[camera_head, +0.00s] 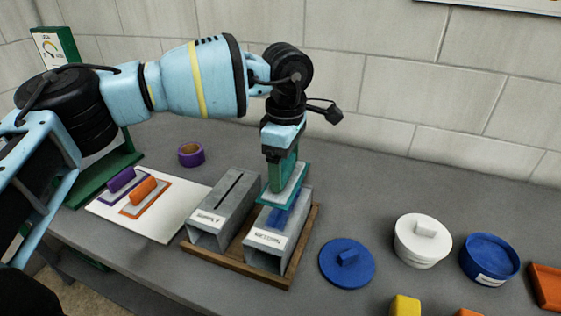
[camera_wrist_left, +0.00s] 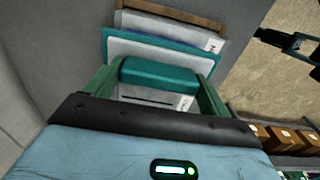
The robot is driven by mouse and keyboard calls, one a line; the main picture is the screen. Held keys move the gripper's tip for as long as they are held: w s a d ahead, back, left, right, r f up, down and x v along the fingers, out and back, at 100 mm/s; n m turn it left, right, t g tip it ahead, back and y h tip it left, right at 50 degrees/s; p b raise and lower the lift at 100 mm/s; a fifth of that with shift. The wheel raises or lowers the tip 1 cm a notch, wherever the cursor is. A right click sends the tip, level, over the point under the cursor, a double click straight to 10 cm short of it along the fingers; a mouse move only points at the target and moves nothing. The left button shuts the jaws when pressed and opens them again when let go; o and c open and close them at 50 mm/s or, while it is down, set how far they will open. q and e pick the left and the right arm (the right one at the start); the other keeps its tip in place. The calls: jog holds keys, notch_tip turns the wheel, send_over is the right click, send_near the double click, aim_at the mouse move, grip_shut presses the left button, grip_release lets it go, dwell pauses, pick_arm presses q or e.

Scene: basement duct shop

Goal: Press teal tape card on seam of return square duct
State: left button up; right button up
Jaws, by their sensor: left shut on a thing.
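My left gripper (camera_head: 284,172) has its green fingers shut on the block handle of a flat teal tape card (camera_head: 288,190). The card is over the right-hand of two grey square ducts (camera_head: 298,226). A blue patch shows on that duct below the card; whether card and duct touch I cannot tell. The left-hand duct (camera_head: 226,204) has a dark seam slot along its top. Both ducts bear white labels too small to read. In the left wrist view the teal card (camera_wrist_left: 150,47) and its handle (camera_wrist_left: 160,75) sit between the fingers. My right gripper is out of view.
The ducts sit in a wooden tray (camera_head: 218,262). On the left, a white board (camera_head: 110,216) holds purple and orange handled cards, with a purple tape roll (camera_head: 191,154) behind. On the right are a blue lid (camera_head: 347,270), a white lidded tub (camera_head: 421,252) and a blue container (camera_head: 488,270).

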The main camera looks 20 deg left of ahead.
aim_at(285, 187)
pick_arm(q)
jog(key=shift+f, duration=0.2)
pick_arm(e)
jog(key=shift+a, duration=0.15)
pick_arm(q)
jog(key=shift+f, duration=0.2)
jog(key=shift+f+b, duration=0.9)
jog(key=shift+f, duration=1.8)
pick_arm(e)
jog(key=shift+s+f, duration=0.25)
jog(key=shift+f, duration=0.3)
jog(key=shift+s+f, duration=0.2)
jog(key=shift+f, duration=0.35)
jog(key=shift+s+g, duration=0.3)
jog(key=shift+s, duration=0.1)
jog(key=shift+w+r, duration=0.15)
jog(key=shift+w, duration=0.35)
pick_arm(q)
jog(key=shift+f, duration=0.55)
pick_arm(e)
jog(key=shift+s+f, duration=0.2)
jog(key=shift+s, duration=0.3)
pick_arm(q)
jog(key=shift+s, duration=0.1)
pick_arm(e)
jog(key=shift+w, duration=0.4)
